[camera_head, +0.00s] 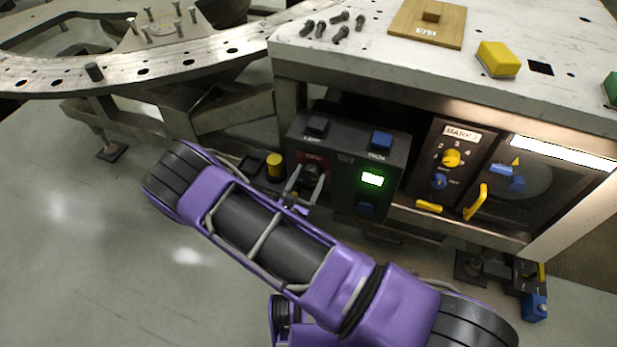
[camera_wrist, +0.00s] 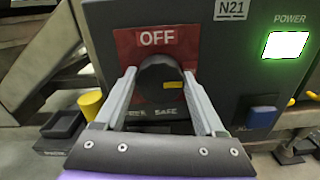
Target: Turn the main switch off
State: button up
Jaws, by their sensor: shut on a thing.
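The main switch is a round black knob (camera_wrist: 157,72) on a red plate (camera_wrist: 128,42) marked OFF along its top edge. The plate is on the front of a dark control box (camera_head: 350,150). The knob carries a small yellow mark, seen a little right of its middle in the wrist view. My gripper (camera_wrist: 159,77) is shut on the knob, one finger on each side of it. In the head view my gripper (camera_head: 306,180) hides much of the knob and plate. The green POWER display (camera_wrist: 285,45) on the box is lit.
A blue button (camera_wrist: 262,117) sits below the display. A yellow cylinder (camera_head: 275,165) stands left of the box. The workbench top (camera_head: 380,55) overhangs it, with bolts and blocks on it. A cabinet with a MARK panel (camera_head: 452,165) is to the right. Open floor lies left.

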jog(key=shift+n, duration=0.3)
jog(key=n, duration=0.3)
jog(key=shift+a+n, duration=0.1)
jog(key=shift+n, duration=0.3)
jog(key=n, duration=0.4)
jog(key=shift+p, duration=0.4)
jog(key=n, duration=0.5)
jog(key=shift+a+f, duration=0.1)
jog(key=shift+f+n+p, duration=0.1)
jog(key=shift+n+p, duration=0.2)
jog(key=shift+n, duration=2)
jog(key=o, duration=1.3)
jog(key=shift+o, duration=0.2)
jog(key=v, duration=1.7)
jog(key=shift+s+p, duration=0.2)
jog(key=shift+p, duration=0.25)
